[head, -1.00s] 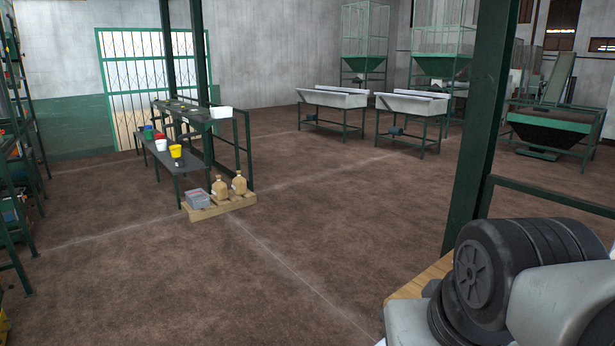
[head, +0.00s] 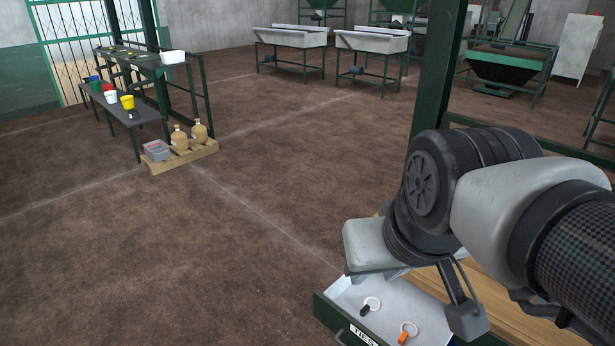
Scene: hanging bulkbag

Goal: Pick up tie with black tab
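A small white loop tie with a black tab (head: 365,310) lies in an open drawer (head: 341,325) at the bottom of the head view. A second white loop tie with an orange tab (head: 403,338) lies nearer the camera in the same drawer. My gripper (head: 515,316) is above and to the right of both ties. Its dark fingers look spread apart, and nothing shows between them. My arm hides part of the drawer's back and right side.
The drawer front carries a partly cut-off label. A wooden worktop (head: 487,298) and a dark green post (head: 436,75) stand close to my arm. A shelf bench with cups (head: 127,102) and a pallet with jugs (head: 180,160) are farther left. Open brown floor lies between.

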